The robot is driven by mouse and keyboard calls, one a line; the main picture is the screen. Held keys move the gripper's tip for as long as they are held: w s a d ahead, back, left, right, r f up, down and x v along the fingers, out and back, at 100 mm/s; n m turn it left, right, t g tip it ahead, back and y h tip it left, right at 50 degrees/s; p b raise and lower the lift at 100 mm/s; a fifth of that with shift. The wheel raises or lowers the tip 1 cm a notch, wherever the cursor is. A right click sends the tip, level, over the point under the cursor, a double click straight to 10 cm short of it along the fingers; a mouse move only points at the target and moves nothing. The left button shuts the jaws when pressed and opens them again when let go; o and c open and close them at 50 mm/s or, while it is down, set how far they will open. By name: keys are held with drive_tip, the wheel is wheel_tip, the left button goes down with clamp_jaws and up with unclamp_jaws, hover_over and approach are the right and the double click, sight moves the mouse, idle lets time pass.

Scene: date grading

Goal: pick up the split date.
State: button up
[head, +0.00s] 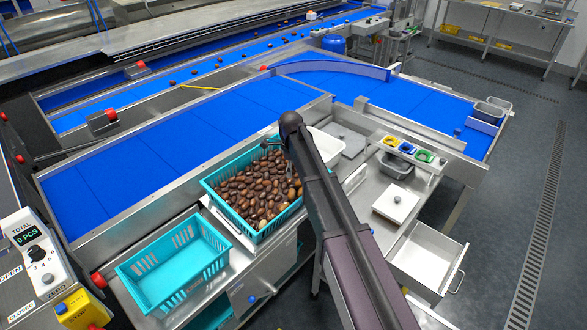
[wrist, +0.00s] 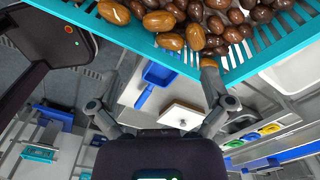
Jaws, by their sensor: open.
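Many brown dates (head: 252,190) fill a teal slotted crate (head: 213,197) in the head view. In the wrist view, tan and dark brown dates (wrist: 196,20) lie along the top, behind the crate's teal wall (wrist: 125,33). My gripper (head: 270,144) is above the far end of the crate, partly hidden by my arm. In the wrist view my gripper (wrist: 165,88) has its fingers spread wide with no date between them.
An empty teal crate (head: 126,274) stands at front left. Blue belts (head: 150,150) run behind. Right of my arm are a white square plate with a knob (head: 380,208), an open drawer (head: 408,268) and coloured rings (head: 407,148). A blue scoop (wrist: 158,74) shows in the wrist view.

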idle(0.3)
drive_tip(key=s+d+n, duration=1.8)
drive_tip(key=s+d, duration=0.5)
drive_tip(key=s, duration=0.3)
drive_tip(key=shift+d+n, duration=0.4)
drive_tip(key=shift+w, duration=0.1)
